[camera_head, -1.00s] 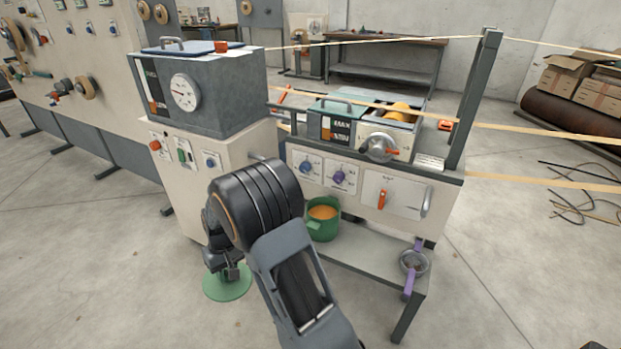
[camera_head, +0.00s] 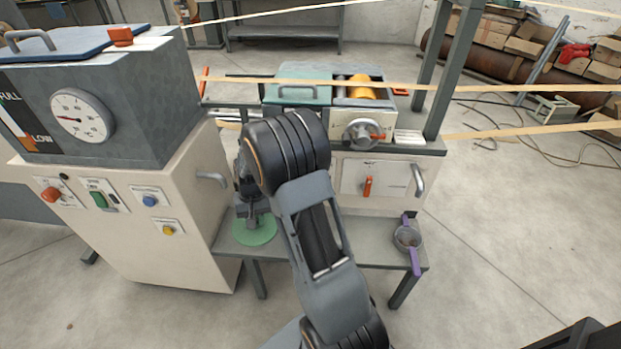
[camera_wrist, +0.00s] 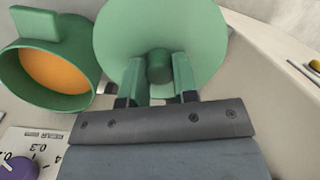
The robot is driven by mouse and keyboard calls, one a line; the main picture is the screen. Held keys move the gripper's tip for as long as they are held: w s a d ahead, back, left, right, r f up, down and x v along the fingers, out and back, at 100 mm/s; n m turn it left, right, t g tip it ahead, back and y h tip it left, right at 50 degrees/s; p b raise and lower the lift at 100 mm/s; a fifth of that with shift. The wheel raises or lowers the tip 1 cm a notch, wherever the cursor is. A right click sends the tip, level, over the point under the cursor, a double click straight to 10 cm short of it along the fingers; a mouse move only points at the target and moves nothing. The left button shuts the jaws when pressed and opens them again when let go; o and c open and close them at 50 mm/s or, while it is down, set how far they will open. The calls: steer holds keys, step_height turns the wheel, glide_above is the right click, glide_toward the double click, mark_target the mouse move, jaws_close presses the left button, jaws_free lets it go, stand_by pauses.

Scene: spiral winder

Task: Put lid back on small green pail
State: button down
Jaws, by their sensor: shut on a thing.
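My gripper (camera_wrist: 158,80) is shut on the knob of a round green lid (camera_wrist: 160,25). In the head view the lid (camera_head: 254,231) hangs level below my gripper, in front of the left part of the lower shelf. The small green pail (camera_wrist: 80,90) shows in the wrist view to the left of the lid, its open mouth showing orange contents. The lid is apart from the pail in that view. In the head view my arm hides the pail.
A lower shelf (camera_head: 345,250) carries a strainer with purple handles (camera_head: 407,238) at its right end. A pale cabinet (camera_head: 150,230) with a dial box (camera_head: 100,110) stands close on the left. Straps (camera_head: 300,83) run across above.

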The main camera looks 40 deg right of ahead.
steer(key=s+d+r+m+p, duration=0.2)
steer(key=d+r+m+p, duration=0.1)
steer(key=d+m, duration=0.4)
steer(key=s+d+r+m+p, duration=0.25)
steer(key=d+m, duration=0.25)
steer(key=d, duration=0.4)
step_height(320, 180, down, 6)
steer(key=b, duration=0.5)
steer(key=shift+w+d+f+t, duration=0.15)
steer(key=shift+w+t, duration=0.25)
stand_by(0.4)
steer(key=shift+f+p, duration=0.15)
steer(key=shift+p, duration=0.15)
stand_by(1.3)
steer(key=shift+c, duration=1.7)
jaws_free()
